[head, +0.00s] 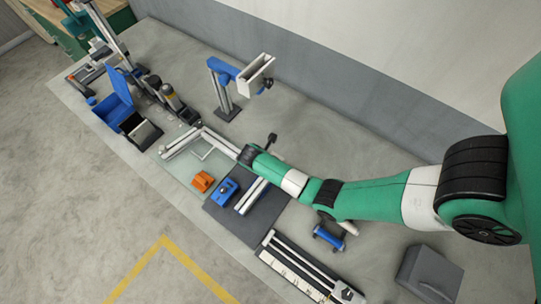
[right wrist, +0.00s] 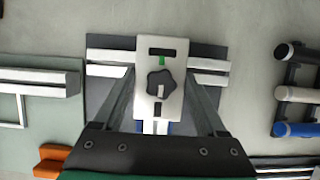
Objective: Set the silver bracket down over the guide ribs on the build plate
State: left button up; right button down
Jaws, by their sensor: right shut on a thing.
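The silver bracket (right wrist: 147,66), a pale plate with a black star knob and two dark slots, is between the fingers of my right gripper (right wrist: 160,92) in the right wrist view. That gripper is shut on it. Behind it lies the dark build plate (right wrist: 99,91) with pale guide ribs (right wrist: 105,56) running out on both sides. The bracket hides their middle; I cannot tell whether it touches them. In the head view my right gripper (head: 247,155) is just beyond the plate's far part (head: 262,213), and the bracket cannot be made out. My left gripper is not in view.
A blue block (head: 226,190) sits on the dark plate and an orange block (head: 202,181) on the pale mat beside it. A blue roller rack (head: 328,237), a ruled rail (head: 300,270) and a grey box (head: 430,272) are to the right. A stand (head: 222,95) rises behind.

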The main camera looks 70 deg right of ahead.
jog(key=shift+f+b, duration=0.8)
jog(key=shift+f, duration=0.3)
dwell(0.6)
grip_release()
jog(key=p+v, duration=0.3)
jog(key=v, duration=0.8)
jog(key=shift+a+r, duration=0.15)
jog(key=shift+r, duration=0.15)
